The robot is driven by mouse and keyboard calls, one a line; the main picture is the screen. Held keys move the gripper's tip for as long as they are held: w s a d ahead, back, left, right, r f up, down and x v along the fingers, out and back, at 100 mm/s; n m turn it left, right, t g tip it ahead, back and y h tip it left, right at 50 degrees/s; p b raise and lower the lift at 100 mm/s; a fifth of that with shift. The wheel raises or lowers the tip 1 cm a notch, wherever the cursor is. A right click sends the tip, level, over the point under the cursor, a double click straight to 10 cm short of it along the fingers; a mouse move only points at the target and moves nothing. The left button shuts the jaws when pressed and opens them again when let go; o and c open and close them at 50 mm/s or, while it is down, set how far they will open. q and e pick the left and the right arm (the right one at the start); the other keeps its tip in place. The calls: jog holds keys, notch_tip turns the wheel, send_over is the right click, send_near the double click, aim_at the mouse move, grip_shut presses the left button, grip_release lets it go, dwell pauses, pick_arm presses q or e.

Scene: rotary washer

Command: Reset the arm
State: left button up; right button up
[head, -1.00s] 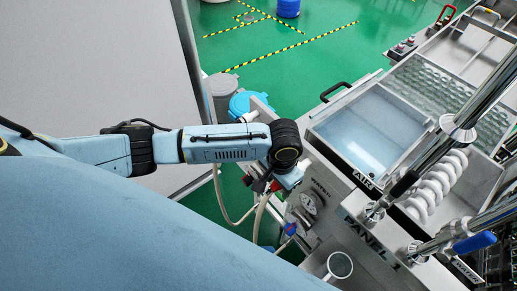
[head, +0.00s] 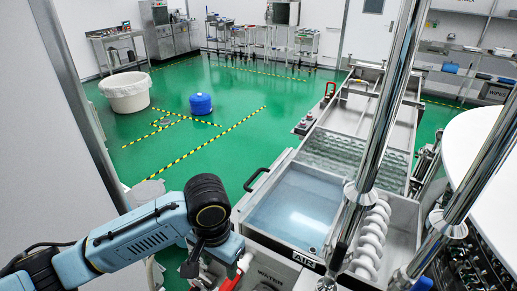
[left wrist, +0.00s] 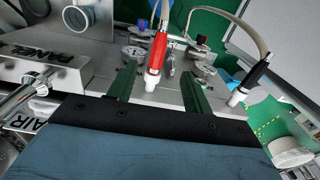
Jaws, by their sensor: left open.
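My left arm comes in from the left in the head view, with its gripper (head: 205,262) low beside the front left corner of the washer. In the left wrist view my left gripper (left wrist: 158,72) is open, its two dark green fingers apart. A red nozzle with a white tip (left wrist: 157,52) shows between the fingers in that view; I see no finger closed on it. A black nozzle with a white tip (left wrist: 250,83) hangs to the right of the fingers. My right gripper is not in view.
The washer's water basin (head: 295,205) lies right of my left gripper, with a white coil (head: 371,240) and shiny upright posts beyond. A panel with a gauge (left wrist: 134,52) is close in front of the fingers. The green floor holds a white tub (head: 126,92) and a blue container (head: 201,104).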

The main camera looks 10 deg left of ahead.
pick_arm(q)
jog(key=s+d+f+t+h, duration=0.2)
jog(key=s+d+f+h, duration=0.15)
jog(key=s, duration=0.25)
jog(key=s+a+f+n+t+y, duration=0.1)
jog(key=s+a+f+n+y, duration=0.25)
jog(key=s+a, duration=0.75)
notch_tip(320, 180, down, 32)
jog(key=m+b, duration=0.1)
jog(key=b, duration=0.8)
jog(key=s+a+f+g+b, duration=0.1)
jog(key=s+f+b, duration=0.3)
jog(key=s+f, duration=0.4)
jog(key=s+a+f+g+b, duration=0.1)
jog(key=s+f+b, duration=0.3)
jog(key=s+f, duration=0.5)
notch_tip(320, 180, down, 8)
jog(key=shift+s+a+r, duration=0.15)
jog(key=shift+a, duration=0.7)
